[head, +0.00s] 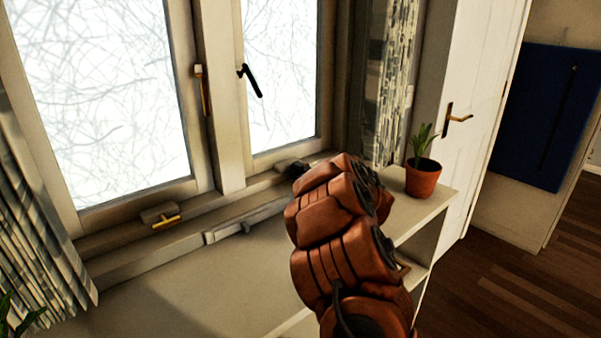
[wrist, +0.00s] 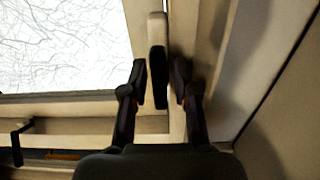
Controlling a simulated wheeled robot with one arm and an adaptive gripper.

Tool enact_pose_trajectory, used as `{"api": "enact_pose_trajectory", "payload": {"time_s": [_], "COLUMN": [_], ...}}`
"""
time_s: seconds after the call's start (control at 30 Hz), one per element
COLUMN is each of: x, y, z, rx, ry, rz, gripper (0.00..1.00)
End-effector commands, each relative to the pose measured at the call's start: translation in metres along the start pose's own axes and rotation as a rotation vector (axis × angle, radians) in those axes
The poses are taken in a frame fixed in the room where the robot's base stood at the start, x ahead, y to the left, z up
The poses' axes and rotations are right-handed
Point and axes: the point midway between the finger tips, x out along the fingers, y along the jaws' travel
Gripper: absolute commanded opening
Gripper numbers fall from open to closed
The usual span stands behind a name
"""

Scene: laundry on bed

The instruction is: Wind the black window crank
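The black window crank (wrist: 158,78) is in the wrist view, a black handle on a pale housing (wrist: 155,27). My gripper (wrist: 160,85) is open, with one dark finger on each side of the crank handle. Narrow gaps show between the handle and both fingers; I see no clear grip. In the head view, my gripper (head: 291,168) is a small dark shape at the sill below the right window pane. My orange arm hides most of it there, and I cannot separate the crank from the fingers.
A brass crank (head: 165,218) sits on the sill to the left. A brass handle (head: 203,90) and a black handle (head: 250,80) are on the window frames. A potted plant (head: 423,178) stands on the shelf right of my arm.

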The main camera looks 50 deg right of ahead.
Motion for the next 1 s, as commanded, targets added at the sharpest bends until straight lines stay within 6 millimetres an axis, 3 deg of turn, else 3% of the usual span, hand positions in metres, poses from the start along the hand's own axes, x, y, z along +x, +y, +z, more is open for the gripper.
{"api": "enact_pose_trajectory", "payload": {"time_s": [0.47, 1.0], "x": [-0.007, -0.099], "y": [-0.001, -0.001], "z": [0.001, 0.001], "rx": [-0.001, -0.001], "ry": [-0.002, -0.004], "rz": [-0.002, -0.002], "gripper": [0.4, 0.4]}}
